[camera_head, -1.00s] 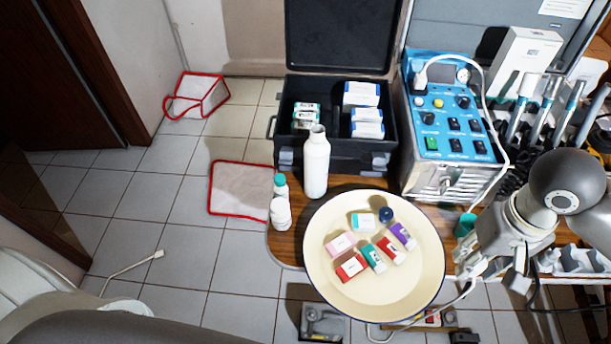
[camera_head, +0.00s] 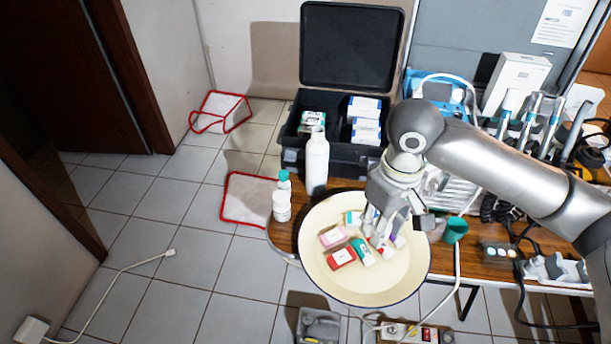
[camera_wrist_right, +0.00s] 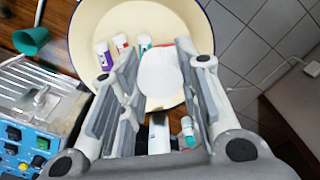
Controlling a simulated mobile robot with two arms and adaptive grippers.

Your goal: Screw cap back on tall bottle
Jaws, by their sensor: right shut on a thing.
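The tall white bottle (camera_head: 316,165) stands upright and uncapped at the table's left, behind the cream plate (camera_head: 335,284). My right gripper (camera_head: 380,242) reaches down over the plate's back right. Its fingers (camera_wrist_right: 160,60) show in the right wrist view with a smooth white rounded shape (camera_wrist_right: 160,82) between them, which I cannot clearly identify. The dark blue cap is hidden now; the gripper covers the part of the plate where it lay. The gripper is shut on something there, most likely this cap. My left gripper is not in view.
An open black case (camera_head: 292,160) is behind, and a green cup (camera_head: 455,230) stands right.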

